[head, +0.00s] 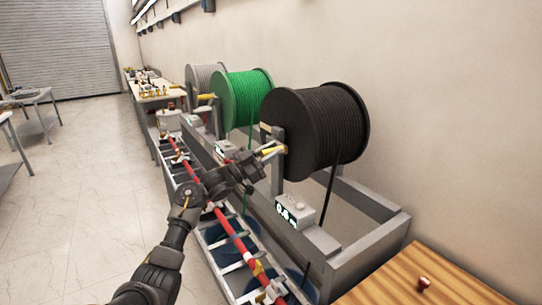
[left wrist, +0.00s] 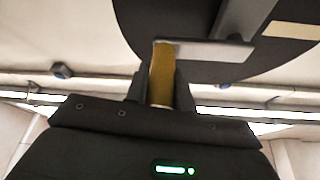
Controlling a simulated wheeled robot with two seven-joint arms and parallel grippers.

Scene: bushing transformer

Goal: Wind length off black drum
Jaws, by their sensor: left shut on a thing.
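The black drum (head: 318,125), wound with black cable, stands on a grey rack at the right of the head view. A black length of cable (head: 328,192) hangs from it. My left gripper (head: 264,156) is at the drum's left side, shut on its yellow crank handle (head: 274,150). In the left wrist view the handle (left wrist: 162,75) stands between the fingers, and the drum's dark flange (left wrist: 200,50) is above it. A small grey counter box (head: 295,211) below the drum has a display that seems to read 0.6. My right gripper is not in view.
Green (head: 240,99) and grey (head: 204,78) drums stand beyond the black one. A red rod (head: 228,228) runs along the ladder-like frame in front of the rack. A wooden bench top (head: 400,285) is at lower right.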

